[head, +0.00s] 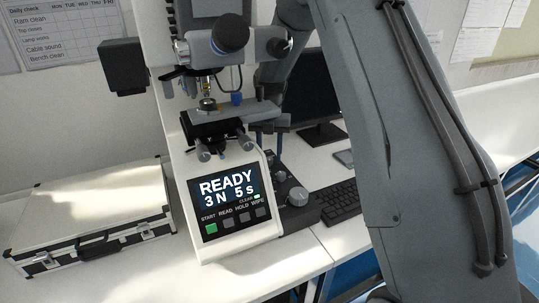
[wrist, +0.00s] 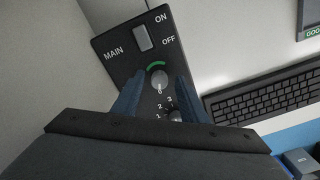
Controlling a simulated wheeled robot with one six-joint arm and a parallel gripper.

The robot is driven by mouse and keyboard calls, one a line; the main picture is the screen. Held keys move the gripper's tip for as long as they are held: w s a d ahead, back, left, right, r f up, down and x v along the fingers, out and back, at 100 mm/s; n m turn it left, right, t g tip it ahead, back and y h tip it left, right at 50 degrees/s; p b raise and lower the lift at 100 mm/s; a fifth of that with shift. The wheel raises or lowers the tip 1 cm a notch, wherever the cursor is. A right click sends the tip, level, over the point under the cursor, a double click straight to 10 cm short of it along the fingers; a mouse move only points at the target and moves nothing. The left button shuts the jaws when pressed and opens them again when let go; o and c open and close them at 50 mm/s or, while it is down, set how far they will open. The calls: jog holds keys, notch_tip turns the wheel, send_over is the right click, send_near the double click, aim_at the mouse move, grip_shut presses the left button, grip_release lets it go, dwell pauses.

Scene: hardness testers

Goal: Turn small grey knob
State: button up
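The small grey knob (wrist: 159,79) is round, with a green arc above it, on a dark control panel (wrist: 113,62). In the wrist view it appears between the two blue fingers of my open gripper (wrist: 159,82). A gap shows on each side; I cannot tell how far the fingertips are above the panel. In the head view the small knob (head: 281,177) is on the box right of the tester, below my gripper (head: 268,145). A second knob (wrist: 175,116), with numbers around it, is nearer the gripper base and partly hidden; it looks larger in the head view (head: 298,196).
A MAIN rocker switch (wrist: 141,38) sits above the small knob on the panel. A keyboard (head: 340,203) lies to the right. The hardness tester (head: 228,244), showing READY, stands left of the box. A silver case (head: 92,225) lies farther left.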

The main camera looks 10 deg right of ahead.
aim_at(269, 158)
jog(key=shift+r+b, duration=0.95)
jog(key=shift+r, duration=2.95)
